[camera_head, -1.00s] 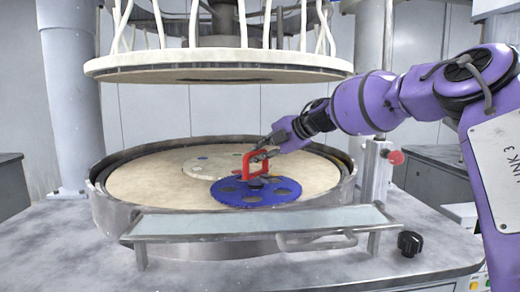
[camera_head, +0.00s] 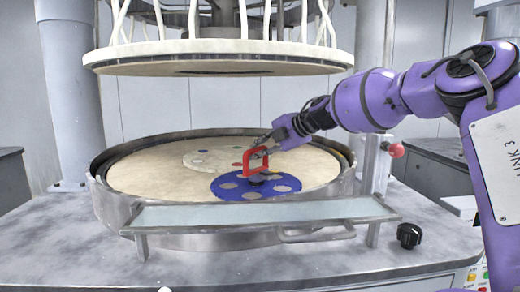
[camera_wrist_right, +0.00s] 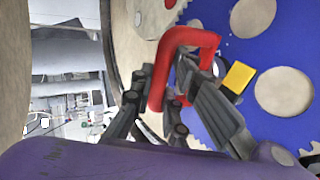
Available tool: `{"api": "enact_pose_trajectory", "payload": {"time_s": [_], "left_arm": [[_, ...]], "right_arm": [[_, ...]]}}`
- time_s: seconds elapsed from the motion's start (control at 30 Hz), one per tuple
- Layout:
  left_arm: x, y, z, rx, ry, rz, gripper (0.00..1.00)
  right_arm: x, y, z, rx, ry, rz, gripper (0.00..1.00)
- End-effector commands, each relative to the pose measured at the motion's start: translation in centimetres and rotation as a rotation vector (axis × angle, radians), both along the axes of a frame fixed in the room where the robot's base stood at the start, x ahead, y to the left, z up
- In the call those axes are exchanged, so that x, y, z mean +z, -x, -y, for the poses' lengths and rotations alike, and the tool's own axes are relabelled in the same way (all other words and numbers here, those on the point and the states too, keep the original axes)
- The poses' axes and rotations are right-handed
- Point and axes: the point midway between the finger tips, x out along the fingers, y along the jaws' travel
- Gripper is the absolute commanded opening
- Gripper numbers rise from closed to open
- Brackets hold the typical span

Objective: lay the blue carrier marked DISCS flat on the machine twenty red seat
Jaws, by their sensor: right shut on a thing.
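The blue carrier (camera_head: 233,192), a toothed disc with several round holes, is over the right front part of the pale platen (camera_head: 140,180). I cannot tell whether it touches the platen. A red handle (camera_head: 247,165) stands above its middle. My right gripper (camera_head: 262,151) is shut on this handle. The right wrist view shows the gripper (camera_wrist_right: 168,98) around the red handle (camera_wrist_right: 205,38), with the blue carrier (camera_wrist_right: 285,50) beyond and a yellow square (camera_wrist_right: 238,77) on it. The DISCS marking is not readable. A small red mark (camera_wrist_right: 170,3) shows at the top. My left gripper is not in view.
A pale disc (camera_head: 205,152) with coloured spots lies behind the carrier. A metal rim (camera_head: 105,200) surrounds the platen. A large upper plate (camera_head: 215,68) hangs above. A front shelf (camera_head: 255,213) with a handle and a black knob (camera_head: 408,235) are in front.

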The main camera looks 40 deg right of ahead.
Motion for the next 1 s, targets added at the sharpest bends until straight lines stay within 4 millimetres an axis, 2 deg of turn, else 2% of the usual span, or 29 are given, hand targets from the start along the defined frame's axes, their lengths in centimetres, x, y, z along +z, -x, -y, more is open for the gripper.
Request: {"api": "enact_pose_trajectory", "payload": {"time_s": [0.03,0.27,0.3,0.43,0.67,0.7,1.0], "left_arm": [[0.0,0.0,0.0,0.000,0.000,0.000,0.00],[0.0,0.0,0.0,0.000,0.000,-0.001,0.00],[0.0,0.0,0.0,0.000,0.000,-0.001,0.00],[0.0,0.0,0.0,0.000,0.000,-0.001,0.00],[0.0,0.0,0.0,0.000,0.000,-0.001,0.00],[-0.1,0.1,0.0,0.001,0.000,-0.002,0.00],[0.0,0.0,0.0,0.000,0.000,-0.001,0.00]], "right_arm": [[0.5,-0.2,-0.1,-0.001,0.002,0.009,0.00],[0.2,-0.1,-0.1,0.000,0.001,0.008,0.00],[0.2,-0.1,-0.1,-0.001,0.002,0.008,0.19],[0.0,-0.1,0.0,0.000,0.001,0.006,0.36],[-0.2,0.0,0.0,0.000,0.001,0.002,0.37],[-0.8,0.1,0.0,0.001,-0.001,-0.007,0.37],[0.4,1.1,0.1,0.001,0.000,0.000,0.37]]}}
